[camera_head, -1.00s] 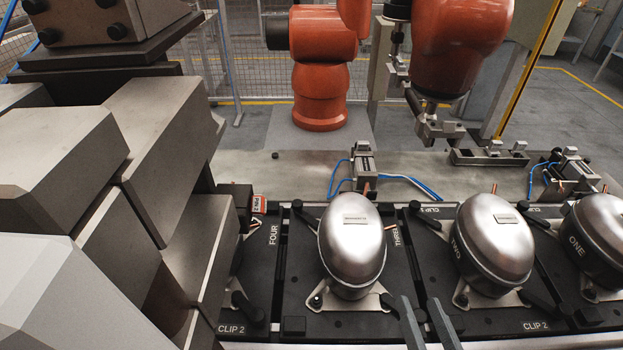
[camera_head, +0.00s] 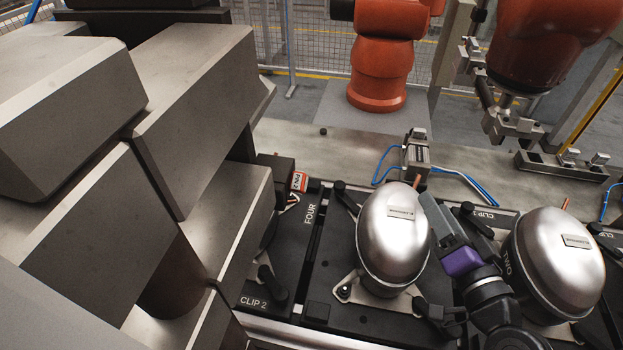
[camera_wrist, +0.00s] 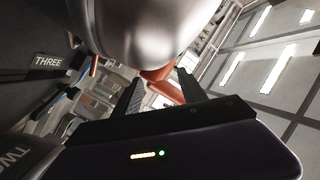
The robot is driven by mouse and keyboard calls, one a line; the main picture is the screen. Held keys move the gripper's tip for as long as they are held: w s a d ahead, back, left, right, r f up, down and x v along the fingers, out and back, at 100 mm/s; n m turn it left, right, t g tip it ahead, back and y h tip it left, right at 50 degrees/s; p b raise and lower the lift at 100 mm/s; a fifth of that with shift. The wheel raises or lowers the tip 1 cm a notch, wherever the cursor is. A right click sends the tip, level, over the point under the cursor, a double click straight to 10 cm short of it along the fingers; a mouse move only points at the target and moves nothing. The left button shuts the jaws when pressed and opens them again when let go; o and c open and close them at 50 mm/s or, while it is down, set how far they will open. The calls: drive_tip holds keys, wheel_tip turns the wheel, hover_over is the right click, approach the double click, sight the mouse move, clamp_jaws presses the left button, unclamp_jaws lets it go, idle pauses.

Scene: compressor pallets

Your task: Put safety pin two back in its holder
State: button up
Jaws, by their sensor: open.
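A red and white tag (camera_head: 299,181), which seems to read PIN 2, sits against a dark block at the back of the pallet marked FOUR (camera_head: 258,285). The pin itself is hard to make out, and I cannot identify its holder. My gripper (camera_head: 432,202) is open and empty, with its purple body between the compressor on pallet three (camera_head: 393,235) and the compressor on pallet two (camera_head: 556,262). It is to the right of the tag and apart from it. In the wrist view, both fingers of my gripper (camera_wrist: 160,80) stand apart below a compressor's silver shell (camera_wrist: 140,25).
Large grey blocks (camera_head: 190,110) fill the left side, close to pallet four. A clamp with blue hoses (camera_head: 417,155) stands behind pallet three. Orange robot arms (camera_head: 380,60) stand at the back. The grey bench top (camera_head: 300,140) behind the pallets is mostly clear.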

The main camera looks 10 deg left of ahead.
sight(306, 184)
drive_tip(key=w+a+r+n+g+y, duration=0.1)
drive_tip(key=a+r+y, duration=0.1)
drive_tip(key=w+a+r+y, duration=0.1)
drive_tip(key=w+a+y, duration=0.1)
drive_tip(key=shift+w+a+r+n+g+b, duration=0.15)
drive_tip(key=shift+r+n+g+b, duration=0.15)
drive_tip(key=shift+r+n+g, duration=0.1)
drive_tip(key=a+g+y, duration=0.1)
drive_tip(key=a+n+y, duration=0.1)
drive_tip(key=s+a+g+y, duration=0.1)
drive_tip(key=shift+a+r+n+g, duration=0.3)
drive_tip(key=shift+r, duration=0.05)
drive_tip(key=s+a+n+g+y, duration=0.1)
drive_tip(key=g, duration=0.1)
drive_tip(key=s+a+r+n+g+y, duration=0.1)
drive_tip(key=g, duration=0.1)
drive_tip(key=s+a+r+n+g+y, duration=0.1)
drive_tip(key=s+a, duration=0.1)
drive_tip(key=shift+r+n+g+y, duration=0.25)
drive_tip(key=shift+n+g+y, duration=0.05)
drive_tip(key=shift+n+g, duration=0.1)
drive_tip(key=s+n+g, duration=0.1)
drive_tip(key=s+r+n+g+y, duration=0.1)
drive_tip(key=s+g, duration=0.1)
drive_tip(key=s+a+r+n+g, duration=0.1)
drive_tip(key=g, duration=0.1)
drive_tip(key=shift+s+r+n+b, duration=0.2)
drive_tip(key=shift+s+n+b, duration=0.15)
drive_tip(key=shift+s+n, duration=0.05)
